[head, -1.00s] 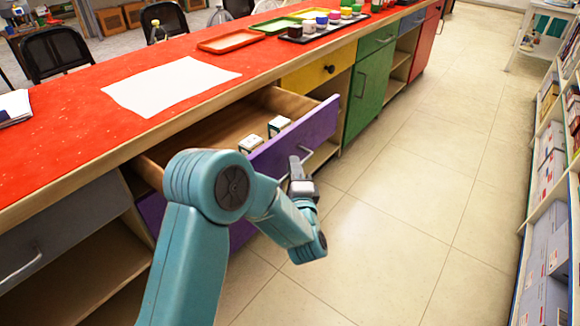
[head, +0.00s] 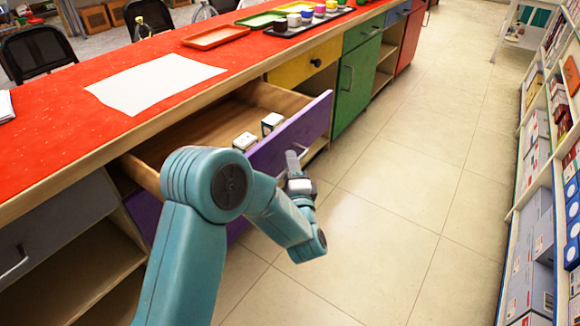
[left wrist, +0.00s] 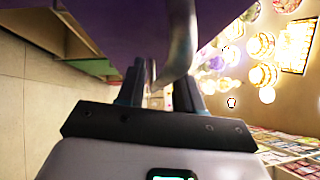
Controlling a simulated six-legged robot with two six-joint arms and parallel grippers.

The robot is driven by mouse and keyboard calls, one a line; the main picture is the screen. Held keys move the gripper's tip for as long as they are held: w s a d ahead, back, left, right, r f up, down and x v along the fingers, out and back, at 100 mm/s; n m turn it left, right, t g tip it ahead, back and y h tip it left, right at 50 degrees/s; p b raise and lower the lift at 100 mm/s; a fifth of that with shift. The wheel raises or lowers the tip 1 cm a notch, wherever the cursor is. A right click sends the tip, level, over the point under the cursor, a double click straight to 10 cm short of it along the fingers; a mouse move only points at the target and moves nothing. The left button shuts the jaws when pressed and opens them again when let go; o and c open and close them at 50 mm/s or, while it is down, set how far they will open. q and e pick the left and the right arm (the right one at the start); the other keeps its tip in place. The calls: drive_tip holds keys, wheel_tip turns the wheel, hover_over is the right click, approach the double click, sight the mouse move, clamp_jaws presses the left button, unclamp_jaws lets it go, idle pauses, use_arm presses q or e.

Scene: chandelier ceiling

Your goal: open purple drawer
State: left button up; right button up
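The purple drawer (head: 292,133) stands well out from the red-topped counter, with its interior showing in the head view. Two small white-topped blocks are inside behind its front. The drawer's metal handle (head: 301,148) is partly hidden by my left gripper (head: 292,160), which is at the drawer front. In the left wrist view the curved handle (left wrist: 181,35) runs down between the dark fingers of my left gripper (left wrist: 160,92). The fingers are slightly apart around it and look shut on it; exact contact is hard to see. My right gripper is not in view.
The red countertop (head: 50,125) holds a white sheet (head: 155,82), trays and paint pots. A yellow drawer (head: 300,67) and a green door (head: 357,85) are beyond the purple drawer. Tiled floor (head: 410,200) is clear up to the shelves (head: 530,190) on the right.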

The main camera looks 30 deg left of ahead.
use_arm(q)
drive_tip(key=v, duration=1.6)
drive_tip(key=shift+s+p, duration=0.25)
drive_tip(key=shift+p, duration=0.2)
